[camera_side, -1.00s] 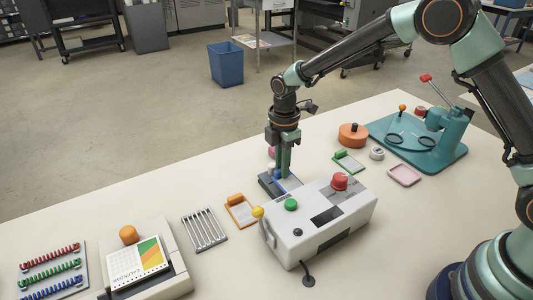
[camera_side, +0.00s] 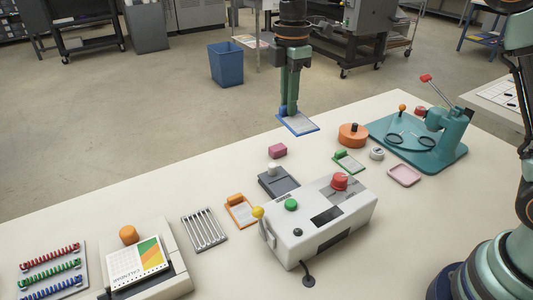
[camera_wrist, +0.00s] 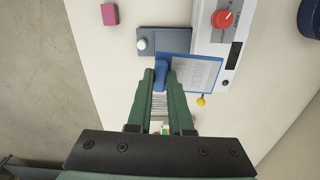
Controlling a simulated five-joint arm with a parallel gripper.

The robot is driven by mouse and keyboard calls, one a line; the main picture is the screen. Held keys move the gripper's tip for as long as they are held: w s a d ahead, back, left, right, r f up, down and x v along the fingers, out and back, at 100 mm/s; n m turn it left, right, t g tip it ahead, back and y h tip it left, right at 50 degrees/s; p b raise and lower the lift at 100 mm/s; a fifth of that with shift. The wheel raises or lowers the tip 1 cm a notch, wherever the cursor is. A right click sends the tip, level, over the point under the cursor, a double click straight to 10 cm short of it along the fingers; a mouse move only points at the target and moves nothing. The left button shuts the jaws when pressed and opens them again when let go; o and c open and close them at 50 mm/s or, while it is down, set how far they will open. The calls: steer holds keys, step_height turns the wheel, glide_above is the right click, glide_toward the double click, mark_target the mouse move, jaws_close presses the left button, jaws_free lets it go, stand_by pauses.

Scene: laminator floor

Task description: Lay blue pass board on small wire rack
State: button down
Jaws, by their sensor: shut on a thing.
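The blue pass board (camera_side: 299,124) is a flat clipboard with a pale printed sheet and a blue clip. My gripper (camera_side: 288,108) is shut on its blue clip and holds it high above the table, roughly level. In the wrist view the board (camera_wrist: 196,72) sticks out to the right of my fingertips (camera_wrist: 161,75), over the grey pad and the white machine in that picture. The small wire rack (camera_side: 205,229) lies flat on the table, left of the orange board, and is empty. In the wrist view its bars (camera_wrist: 159,103) show partly between my fingers.
A white laminator (camera_side: 318,222) with green and red knobs stands at the front. The grey pad with a white knob (camera_side: 278,182) is behind it. The orange board (camera_side: 240,211) lies beside the rack, and a calendar stand (camera_side: 140,262) is left of it. A pink block (camera_side: 277,151) stands near the back edge.

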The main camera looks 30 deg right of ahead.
steer(key=s+d+m, duration=1)
steer(key=d+m, duration=0.1)
steer(key=m, duration=0.6)
glide_above(267, 282)
step_height(267, 282, down, 2)
step_height(267, 282, down, 20)
steer(key=shift+r, duration=0.1)
steer(key=shift+f, duration=0.2)
steer(key=c, duration=0.8)
jaws_free()
